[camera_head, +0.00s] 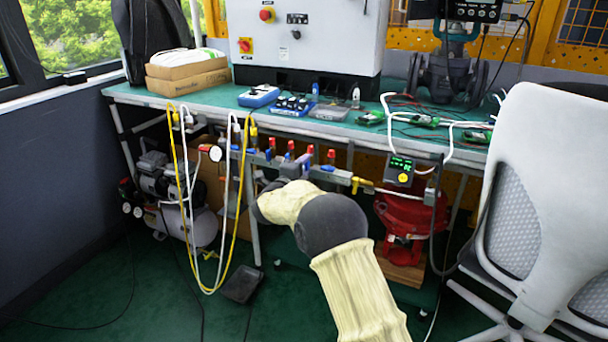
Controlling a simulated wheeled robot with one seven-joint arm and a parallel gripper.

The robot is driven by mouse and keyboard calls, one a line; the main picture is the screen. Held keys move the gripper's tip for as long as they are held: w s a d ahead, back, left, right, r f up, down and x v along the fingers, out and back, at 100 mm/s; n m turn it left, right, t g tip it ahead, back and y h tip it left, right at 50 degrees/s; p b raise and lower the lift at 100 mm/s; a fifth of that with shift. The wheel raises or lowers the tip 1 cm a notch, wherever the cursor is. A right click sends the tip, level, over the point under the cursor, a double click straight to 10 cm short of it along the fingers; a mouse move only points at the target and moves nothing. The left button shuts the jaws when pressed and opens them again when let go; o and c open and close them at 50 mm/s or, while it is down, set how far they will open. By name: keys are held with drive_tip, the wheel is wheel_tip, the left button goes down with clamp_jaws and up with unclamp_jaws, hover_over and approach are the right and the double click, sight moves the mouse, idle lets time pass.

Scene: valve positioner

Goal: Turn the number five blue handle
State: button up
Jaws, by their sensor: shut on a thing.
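A grey pipe manifold (342,177) runs under the front edge of the bench. It carries a row of small valves with red tops (331,155) and blue handles. One blue handle (326,168) shows near the right end, another blue part (234,148) near the left. I cannot read any numbers. My cream-sleeved arm reaches up to the middle of the row. My gripper (296,167) is a small grey shape against the manifold there, partly behind my wrist. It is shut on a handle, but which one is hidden.
Yellow and white hoses (183,210) hang left of my arm. A compressor (188,222) stands on the floor at left. A red valve body (405,215) with a lit green display (401,164) is at right, beside a white chair (545,190). The green bench top (215,99) is above.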

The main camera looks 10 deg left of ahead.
drive_tip(key=shift+f+m, duration=0.1)
drive_tip(key=shift+m, duration=0.3)
drive_tip(key=o, duration=1)
drive_tip(key=p+v, duration=0.4)
drive_tip(key=v, duration=1.3)
drive_tip(key=shift+s, duration=0.2)
clamp_jaws()
